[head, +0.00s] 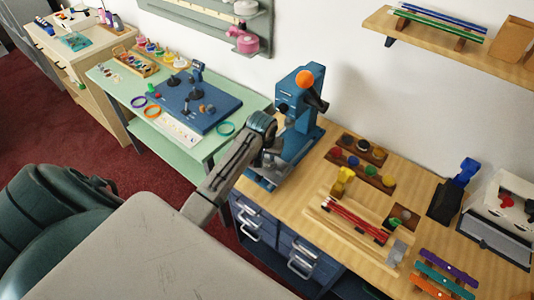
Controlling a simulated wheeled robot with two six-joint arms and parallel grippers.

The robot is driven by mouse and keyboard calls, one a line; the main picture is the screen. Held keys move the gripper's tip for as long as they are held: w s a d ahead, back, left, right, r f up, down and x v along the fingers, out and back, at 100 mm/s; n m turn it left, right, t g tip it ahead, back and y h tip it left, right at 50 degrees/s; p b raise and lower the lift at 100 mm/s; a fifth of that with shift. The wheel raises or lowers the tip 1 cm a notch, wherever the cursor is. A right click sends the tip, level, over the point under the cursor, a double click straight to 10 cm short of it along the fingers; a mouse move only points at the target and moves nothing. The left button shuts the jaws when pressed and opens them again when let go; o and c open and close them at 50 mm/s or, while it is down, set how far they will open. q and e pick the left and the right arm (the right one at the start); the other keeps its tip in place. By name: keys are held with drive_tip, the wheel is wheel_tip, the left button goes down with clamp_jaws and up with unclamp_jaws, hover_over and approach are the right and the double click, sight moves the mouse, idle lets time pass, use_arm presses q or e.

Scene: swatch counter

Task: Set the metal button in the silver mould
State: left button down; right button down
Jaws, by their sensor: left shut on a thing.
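My left gripper (268,160) is at the front of the blue press (302,118), low and near its base plate (290,175). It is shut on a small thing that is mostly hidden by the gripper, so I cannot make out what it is. Some grey metal parts show beside the gripper, under the press head. I cannot clearly tell the silver mould or the metal button there. The press has an orange ball knob (305,79) at its top. My right gripper is not in view.
Right of the press on the wooden counter are dark racks of coloured round pieces (361,172), a wooden tray with red rods (357,220), a small brown tray (403,216) and a dark blue stand (452,192). A green table (110,85) stands to the left.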

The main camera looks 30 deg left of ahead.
use_arm(q)
drive_tip(key=shift+f, duration=0.2)
drive_tip(key=c, duration=1.2)
unclamp_jaws()
drive_tip(key=shift+b+v, duration=1.65)
drive_tip(key=shift+v, duration=3.75)
drive_tip(key=shift+s, duration=0.1)
